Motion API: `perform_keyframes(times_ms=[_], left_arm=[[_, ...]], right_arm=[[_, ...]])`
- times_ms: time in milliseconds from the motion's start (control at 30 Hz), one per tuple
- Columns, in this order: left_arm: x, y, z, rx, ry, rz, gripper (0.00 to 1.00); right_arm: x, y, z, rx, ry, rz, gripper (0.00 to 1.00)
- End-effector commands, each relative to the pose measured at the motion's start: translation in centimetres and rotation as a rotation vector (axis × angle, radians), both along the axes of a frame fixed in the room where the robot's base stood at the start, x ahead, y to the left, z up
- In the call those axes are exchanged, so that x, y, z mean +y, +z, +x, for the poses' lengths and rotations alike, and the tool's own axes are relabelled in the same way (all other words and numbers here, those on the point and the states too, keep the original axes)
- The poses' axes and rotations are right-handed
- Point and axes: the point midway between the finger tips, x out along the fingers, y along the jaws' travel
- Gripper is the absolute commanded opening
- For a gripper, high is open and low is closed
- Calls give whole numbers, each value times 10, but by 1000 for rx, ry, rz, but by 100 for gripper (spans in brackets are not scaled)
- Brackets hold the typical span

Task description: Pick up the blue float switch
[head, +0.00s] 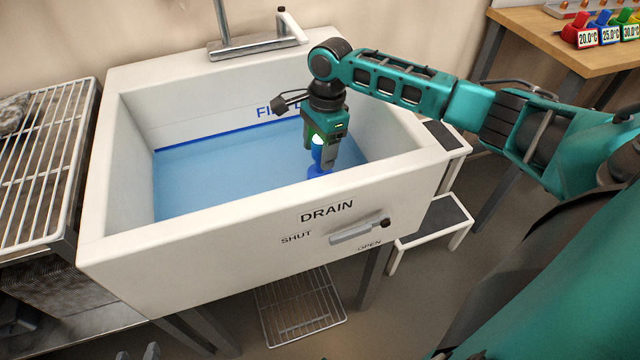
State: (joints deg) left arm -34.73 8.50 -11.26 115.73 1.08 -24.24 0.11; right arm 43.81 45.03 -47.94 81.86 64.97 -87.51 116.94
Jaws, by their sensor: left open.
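The blue float switch (318,150) is at the water near the right end of the white sink, with a pale spot at its top. More blue shows just below it at the water. My right gripper (322,155) comes down from above, its arm entering from the right. Its fingers are around or right beside the float switch and hide part of it. I cannot tell whether they are closed on it.
The sink (210,227) holds blue water (220,172). A tap (258,46) stands at its back, and a drain lever (355,233) is on its front. Wire racks (40,165) are at the left. A wooden table (537,28) with coloured temperature blocks is at the upper right.

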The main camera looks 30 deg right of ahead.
Motion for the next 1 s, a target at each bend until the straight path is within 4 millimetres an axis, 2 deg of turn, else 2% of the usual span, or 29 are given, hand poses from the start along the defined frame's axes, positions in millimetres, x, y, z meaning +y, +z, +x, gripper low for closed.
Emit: perform_keyframes(times_ms=[67, 633, 1000], left_arm=[[0, 0, 0, -1, -1, 1, 43], [1, 0, 0, -1, 1, 2, 43], [2, 0, 1, -2, 3, 3, 43]], right_arm=[[0, 0, 0, 0, 0, 0, 54], [0, 0, 0, 1, 0, 1, 0], [0, 0, 0, 1, 0, 1, 0]])
